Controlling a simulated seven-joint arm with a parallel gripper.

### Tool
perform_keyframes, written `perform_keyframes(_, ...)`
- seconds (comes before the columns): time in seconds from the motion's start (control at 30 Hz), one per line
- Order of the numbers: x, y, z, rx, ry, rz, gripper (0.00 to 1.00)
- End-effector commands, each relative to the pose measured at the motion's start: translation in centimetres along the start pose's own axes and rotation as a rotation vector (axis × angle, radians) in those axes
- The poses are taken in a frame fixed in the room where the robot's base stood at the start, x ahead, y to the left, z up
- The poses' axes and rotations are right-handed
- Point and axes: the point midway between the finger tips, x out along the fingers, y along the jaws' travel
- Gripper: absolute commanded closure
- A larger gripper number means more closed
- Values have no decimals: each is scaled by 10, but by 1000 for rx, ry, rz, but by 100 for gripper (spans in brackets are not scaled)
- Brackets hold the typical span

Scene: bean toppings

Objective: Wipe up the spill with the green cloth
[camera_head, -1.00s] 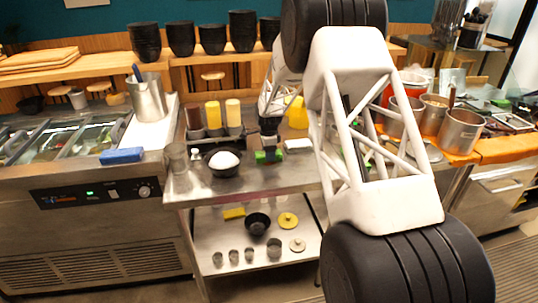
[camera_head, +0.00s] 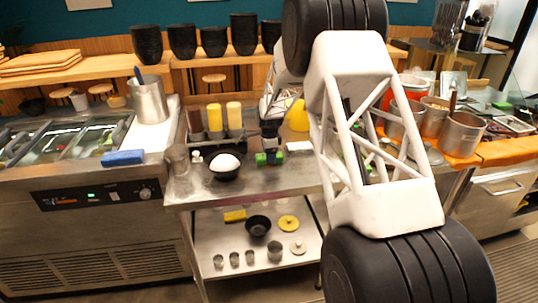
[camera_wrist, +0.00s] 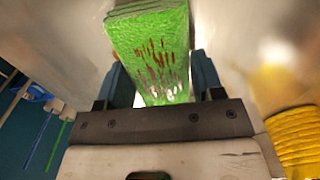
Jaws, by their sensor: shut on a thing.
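The green cloth (camera_head: 270,158) is at my gripper (camera_head: 270,143) on the steel worktop, right of the black bowl. In the wrist view, my gripper (camera_wrist: 160,90) is shut on the green cloth (camera_wrist: 150,45), a thick folded pad between the two fingers. Red streaks mark the face of the cloth. I cannot make out a spill on the worktop; the cloth and my arm cover part of it. Whether the cloth touches the steel is hard to tell.
A black bowl (camera_head: 223,167) with white contents stands left of the cloth. Several sauce bottles (camera_head: 215,117) stand behind it. A blue block (camera_head: 123,157) lies on the left counter. Metal pots (camera_head: 462,133) stand at the right. My arm hides worktop on the right.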

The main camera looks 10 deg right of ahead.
Motion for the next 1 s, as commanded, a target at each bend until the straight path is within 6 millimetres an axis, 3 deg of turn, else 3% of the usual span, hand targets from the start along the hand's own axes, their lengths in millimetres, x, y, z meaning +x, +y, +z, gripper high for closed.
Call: perform_keyframes(1.0, 1, 47, 0, 0, 0, 2, 60)
